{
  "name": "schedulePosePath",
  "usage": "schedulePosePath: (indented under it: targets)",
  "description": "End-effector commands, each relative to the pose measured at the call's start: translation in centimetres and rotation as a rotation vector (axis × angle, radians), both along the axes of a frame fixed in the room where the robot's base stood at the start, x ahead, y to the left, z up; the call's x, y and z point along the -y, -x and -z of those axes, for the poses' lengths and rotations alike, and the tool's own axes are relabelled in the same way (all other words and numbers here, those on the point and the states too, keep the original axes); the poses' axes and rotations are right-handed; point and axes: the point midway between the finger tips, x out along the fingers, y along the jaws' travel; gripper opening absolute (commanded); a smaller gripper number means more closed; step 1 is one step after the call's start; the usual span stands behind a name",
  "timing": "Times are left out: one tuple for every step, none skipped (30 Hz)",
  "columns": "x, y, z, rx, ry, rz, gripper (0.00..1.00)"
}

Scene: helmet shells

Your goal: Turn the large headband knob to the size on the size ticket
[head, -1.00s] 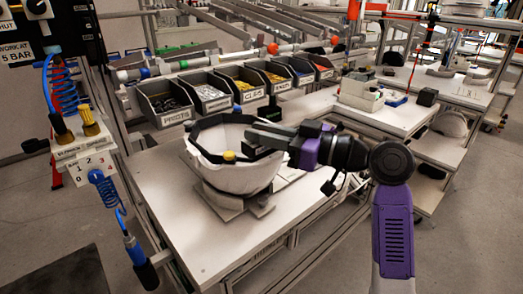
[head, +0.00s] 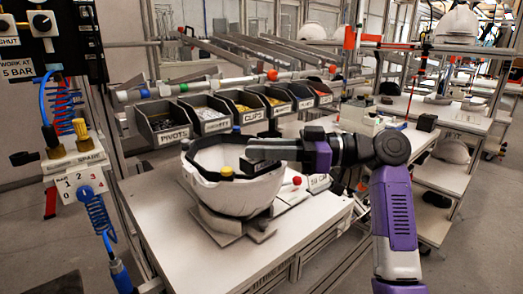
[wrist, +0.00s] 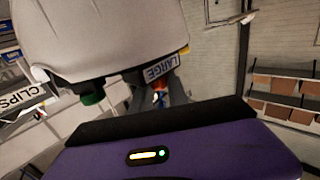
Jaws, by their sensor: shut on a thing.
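The white helmet shell (head: 235,194) sits open side up on a grey stand (head: 232,228) on the workbench, with a black headband inside. My gripper (head: 262,163) reaches in from the right at the shell's far right rim. In the wrist view a LARGE label (wrist: 162,68) hangs on the shell just beyond my dark gripper edge (wrist: 160,118). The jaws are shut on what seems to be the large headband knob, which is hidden. A green knob (wrist: 92,98) shows left of the label. A small white card (head: 318,183), perhaps the size ticket, stands right of the shell; its figures are unclear.
A red knob (head: 296,181) is on the bench at right. Several labelled bins (head: 165,120) line the back. A blue coiled hose (head: 98,215) hangs at left. The bench front (head: 170,235) is clear.

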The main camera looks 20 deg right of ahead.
Motion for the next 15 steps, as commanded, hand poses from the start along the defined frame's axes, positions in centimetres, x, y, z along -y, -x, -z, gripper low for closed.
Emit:
schedulePosePath:
  targets:
    - [-0.10,-0.04,0.20,-0.004,0.002,-0.001,0.00]
    - [-0.11,-0.04,0.21,-0.004,0.002,-0.001,0.00]
    - [-0.11,-0.04,0.21,-0.004,0.002,-0.001,0.00]
    - [-0.12,-0.06,0.22,-0.004,0.002,-0.001,0.00]
    - [-0.12,-0.06,0.22,-0.004,0.002,-0.001,0.00]
    - [-0.12,-0.06,0.22,-0.004,0.002,0.000,0.22]
    - [-0.12,-0.06,0.22,-0.004,0.002,0.000,0.28]
    - [-0.12,-0.06,0.21,-0.004,0.003,0.000,0.33]
    - [-0.12,-0.06,0.20,-0.003,0.002,0.000,0.41]
    - [-0.11,-0.05,0.18,-0.003,0.002,0.000,0.42]
    - [-0.10,-0.05,0.16,-0.003,0.002,0.000,0.42]
    - [-0.09,-0.04,0.14,-0.003,0.001,0.000,0.42]
    - [-0.08,-0.04,0.13,-0.002,0.001,0.000,0.42]
    - [-0.08,-0.04,0.12,-0.002,0.001,0.001,0.42]
    - [-0.07,-0.04,0.11,-0.002,0.001,0.001,0.42]
